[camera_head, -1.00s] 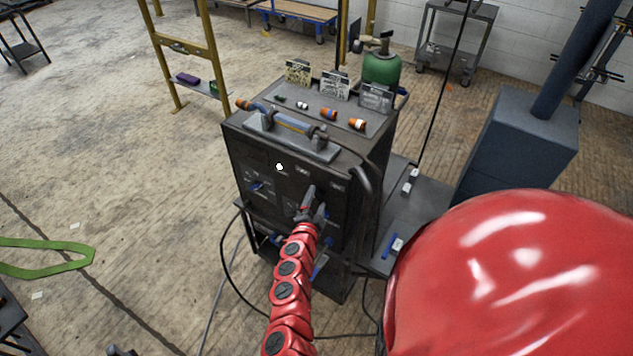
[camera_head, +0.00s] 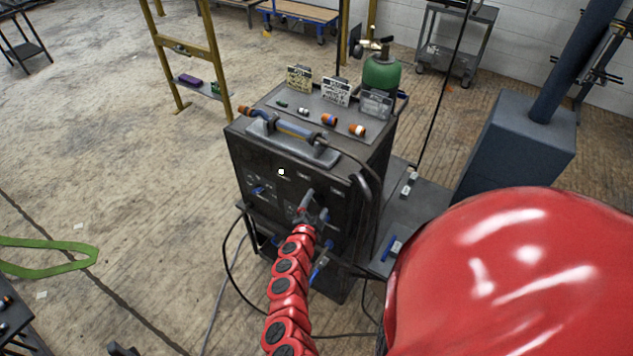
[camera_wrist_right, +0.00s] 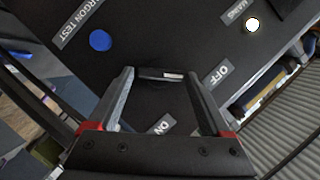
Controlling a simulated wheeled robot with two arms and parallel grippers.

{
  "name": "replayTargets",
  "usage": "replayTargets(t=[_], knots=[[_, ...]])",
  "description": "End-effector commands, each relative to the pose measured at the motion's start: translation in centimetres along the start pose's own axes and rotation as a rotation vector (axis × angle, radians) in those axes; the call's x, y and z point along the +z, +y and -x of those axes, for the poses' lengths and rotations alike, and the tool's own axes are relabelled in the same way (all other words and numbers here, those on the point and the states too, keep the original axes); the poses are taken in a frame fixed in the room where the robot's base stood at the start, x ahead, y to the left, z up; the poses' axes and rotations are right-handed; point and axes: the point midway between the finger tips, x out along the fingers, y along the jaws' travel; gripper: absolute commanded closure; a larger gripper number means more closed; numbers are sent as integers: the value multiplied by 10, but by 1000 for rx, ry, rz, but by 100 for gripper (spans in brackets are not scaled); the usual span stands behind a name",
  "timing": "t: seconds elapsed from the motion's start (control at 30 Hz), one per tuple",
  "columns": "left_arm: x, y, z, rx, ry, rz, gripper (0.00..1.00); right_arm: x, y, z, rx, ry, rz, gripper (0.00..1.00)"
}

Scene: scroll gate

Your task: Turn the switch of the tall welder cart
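The tall welder cart (camera_head: 263,219) stands in the middle of the head view, its dark front panel facing me. The right wrist view shows that panel close up, with an OFF label (camera_wrist_right: 218,72) and an ON label (camera_wrist_right: 160,125). A dark bar-shaped switch (camera_wrist_right: 161,74) with a light mark lies between my right fingertips. My right gripper (camera_wrist_right: 160,80) has its fingers apart, one at each end of the bar; I cannot tell whether they touch it. In the head view my right gripper (camera_head: 314,208) is at the panel, its arm hiding part of it. My left gripper is not visible.
A blue button (camera_wrist_right: 100,40) by an ARGON TEST label and a lit white lamp (camera_wrist_right: 252,24) are near the switch. A green gas cylinder (camera_head: 381,75) stands behind the cart. A blue-grey column base (camera_head: 515,140) stands to the right. The floor at left is mostly open.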

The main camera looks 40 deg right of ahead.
Motion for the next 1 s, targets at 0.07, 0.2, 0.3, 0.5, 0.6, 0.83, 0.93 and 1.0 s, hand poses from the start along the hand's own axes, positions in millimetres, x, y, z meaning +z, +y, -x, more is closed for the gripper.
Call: replayTargets(t=[0.07, 0.2, 0.3, 0.5, 0.6, 0.83, 0.93, 1.0], knots=[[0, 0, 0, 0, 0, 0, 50, 0, 0, 0, 0, 1, -1, 1], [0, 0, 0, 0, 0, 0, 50, 0, 0, 0, 0, 1, -1, 0], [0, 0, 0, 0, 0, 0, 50, 0, 0, 0, 0, 1, -2, 0], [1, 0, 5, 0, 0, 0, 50, 2, -1, 14, -2, 1, -4, 0], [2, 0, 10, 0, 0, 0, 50, 1, 4, 31, 3, 2, -3, 0], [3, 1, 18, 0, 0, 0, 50, 3, 1, 79, -1, -4, -2, 0], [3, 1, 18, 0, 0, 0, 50, 1, -1, 99, -2, -4, 0, 0], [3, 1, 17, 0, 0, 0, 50, 2, -1, 113, -2, -7, -1, 0]])
